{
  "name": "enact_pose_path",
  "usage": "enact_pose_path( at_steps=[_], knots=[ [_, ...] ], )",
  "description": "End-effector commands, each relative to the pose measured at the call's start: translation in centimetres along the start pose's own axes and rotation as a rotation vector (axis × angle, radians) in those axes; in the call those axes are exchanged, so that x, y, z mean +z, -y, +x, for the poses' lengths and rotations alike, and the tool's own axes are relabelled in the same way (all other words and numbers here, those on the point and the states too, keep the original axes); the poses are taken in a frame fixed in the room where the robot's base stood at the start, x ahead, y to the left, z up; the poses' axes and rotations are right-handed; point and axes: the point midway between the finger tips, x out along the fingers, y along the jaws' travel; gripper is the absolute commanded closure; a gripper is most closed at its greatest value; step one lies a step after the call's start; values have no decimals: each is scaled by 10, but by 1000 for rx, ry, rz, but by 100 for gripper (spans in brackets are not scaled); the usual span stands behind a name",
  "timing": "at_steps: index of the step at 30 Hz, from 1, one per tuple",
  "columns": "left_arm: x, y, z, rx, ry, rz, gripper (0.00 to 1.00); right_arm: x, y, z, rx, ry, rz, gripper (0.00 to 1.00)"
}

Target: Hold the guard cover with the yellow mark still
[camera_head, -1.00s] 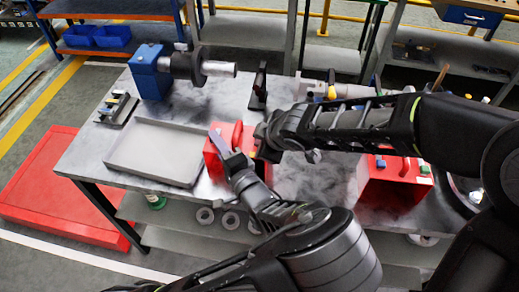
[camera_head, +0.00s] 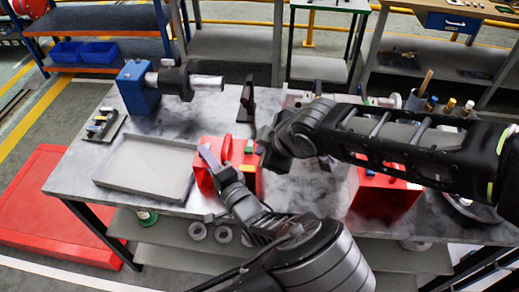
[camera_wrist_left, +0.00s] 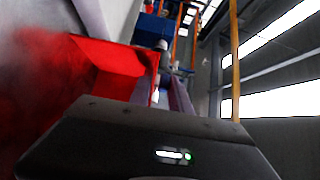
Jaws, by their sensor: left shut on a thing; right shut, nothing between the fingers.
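A red guard cover (camera_head: 212,182) stands on the grey workbench, with a red handle and small yellow and green marks on its top right. My left gripper (camera_head: 208,157) is shut on the guard cover at its upper left side. In the left wrist view the red surface of the cover (camera_wrist_left: 112,60) fills the left side, close and partly blurred; the finger contact is hidden there. My right gripper (camera_head: 264,146) is shut and empty, just right of the cover's top; whether it touches the cover cannot be told.
A second red box (camera_head: 382,196) stands to the right, partly under my right arm. An empty grey tray (camera_head: 145,168) lies left of the cover. A blue machine with a shaft (camera_head: 138,88) and a dark upright bracket (camera_head: 247,93) stand behind. The bench between the red boxes is clear.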

Motion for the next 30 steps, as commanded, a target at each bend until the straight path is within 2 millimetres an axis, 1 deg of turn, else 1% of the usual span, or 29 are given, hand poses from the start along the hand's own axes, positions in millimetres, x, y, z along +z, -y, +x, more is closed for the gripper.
enact_pose_path(
  at_steps=[10, 11, 18, 20, 30],
  knots=[
    [0, 1, 0, -2, 1, -2, 100, 0, 0, -1, -1, 0, 0, 100],
    [0, 1, 0, -2, 1, -2, 76, 0, 0, -1, -1, 0, 0, 100],
    [0, 1, 0, -1, 0, -1, 56, 0, 0, -1, -1, 0, 0, 100],
    [0, 0, 0, -1, 0, -1, 51, 0, 0, -1, -1, 0, 0, 100],
    [0, 0, -3, 0, -1, -1, 51, 0, 0, -1, -1, 0, 0, 100]
  ],
)
